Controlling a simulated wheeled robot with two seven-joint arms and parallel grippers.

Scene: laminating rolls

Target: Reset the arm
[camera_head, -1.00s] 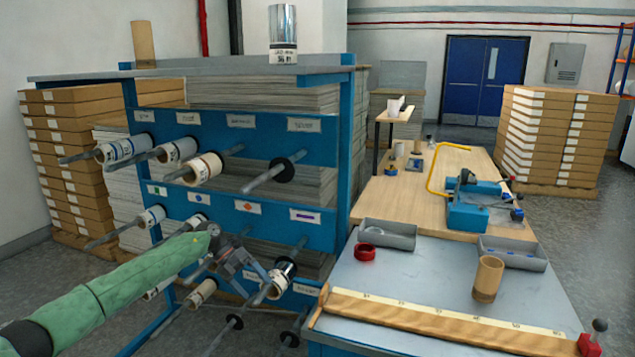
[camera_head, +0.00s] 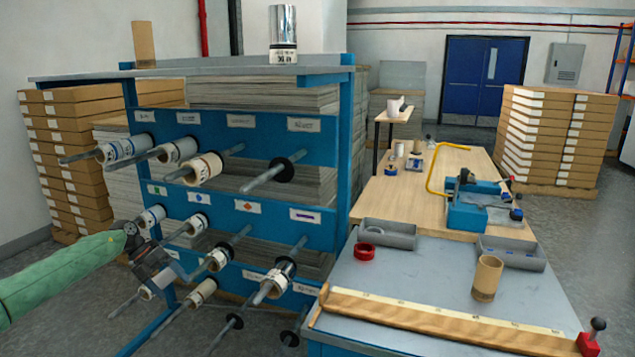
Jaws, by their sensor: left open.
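My left arm comes in from the left in a green sleeve. My left gripper (camera_head: 166,279) is open, with no roll seen in its jaws. It is in front of the lower left part of the blue rack (camera_head: 345,150). A silver roll (camera_head: 276,283) sits on a peg at the rack's lower right, well to the right of the gripper. White rolls (camera_head: 153,217) on pegs lie close behind the gripper in the picture; I cannot tell whether it touches any. My right gripper is not in view.
Long metal pegs (camera_head: 272,172) stick out from the rack towards me. A silver roll (camera_head: 284,38) and a brown tube (camera_head: 144,44) stand on its top. The grey bench (camera_head: 400,285) at right holds a brown core (camera_head: 487,279), a red ring (camera_head: 364,252) and trays (camera_head: 388,234).

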